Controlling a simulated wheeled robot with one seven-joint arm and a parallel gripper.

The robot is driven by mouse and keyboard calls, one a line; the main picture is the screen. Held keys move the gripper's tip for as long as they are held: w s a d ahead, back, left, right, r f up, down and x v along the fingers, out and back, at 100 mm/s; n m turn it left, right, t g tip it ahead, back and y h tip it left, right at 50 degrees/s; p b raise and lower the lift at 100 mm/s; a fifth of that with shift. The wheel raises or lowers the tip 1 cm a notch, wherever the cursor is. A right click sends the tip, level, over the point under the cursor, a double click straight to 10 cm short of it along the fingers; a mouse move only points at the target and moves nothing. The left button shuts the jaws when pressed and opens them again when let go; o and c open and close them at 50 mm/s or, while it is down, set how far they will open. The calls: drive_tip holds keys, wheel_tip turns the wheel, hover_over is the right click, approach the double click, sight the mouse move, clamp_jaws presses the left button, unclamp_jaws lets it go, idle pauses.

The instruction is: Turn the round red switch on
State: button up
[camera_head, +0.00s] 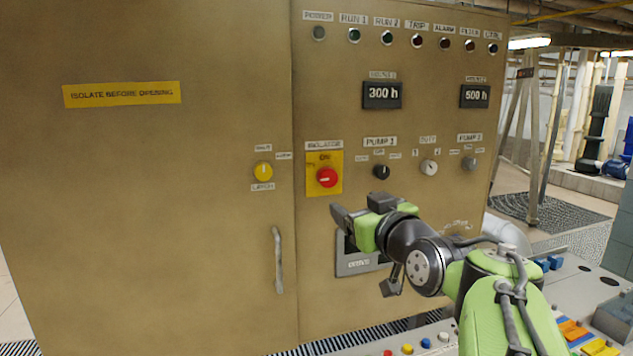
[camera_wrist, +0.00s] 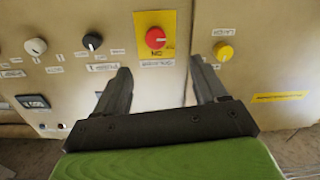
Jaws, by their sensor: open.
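The round red switch (camera_head: 327,178) sits on a yellow plate (camera_head: 323,160) under the label "ISOLATOR" on the tan cabinet. "ON" is printed above the knob; its turn position is too small to tell. The wrist view is upside down and shows the red switch (camera_wrist: 155,38) beyond the fingertips, roughly between them. My gripper (camera_head: 364,252) is in front of the panel, below and right of the switch in the head view. In the wrist view my gripper (camera_wrist: 161,67) has its two fingers wide apart with nothing between them, and the switch is not touched.
A yellow knob (camera_head: 263,171) is left of the switch; a black knob (camera_head: 381,172) and white knob (camera_head: 428,167) are to its right. A door handle (camera_head: 278,260) stands out at lower left. A desk with coloured buttons (camera_head: 407,349) is below my arm.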

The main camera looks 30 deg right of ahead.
sight(330, 178)
drive_tip(key=p+x, duration=0.1)
drive_tip(key=x, duration=0.4)
drive_tip(key=r+p+x, duration=0.1)
drive_tip(key=p+x, duration=0.1)
drive_tip(key=x, duration=0.2)
drive_tip(key=p+x, duration=0.2)
drive_tip(key=x, duration=0.3)
drive_tip(key=shift+w+d+r, duration=0.2)
drive_tip(key=shift+w+d, duration=0.05)
drive_tip(key=shift+d, duration=0.2)
drive_tip(key=shift+w+d+f+p, duration=0.15)
drive_tip(key=shift+w+p, duration=0.2)
drive_tip(key=shift+w, duration=0.2)
drive_tip(key=c, duration=1.1)
drive_tip(key=shift+o, duration=0.2)
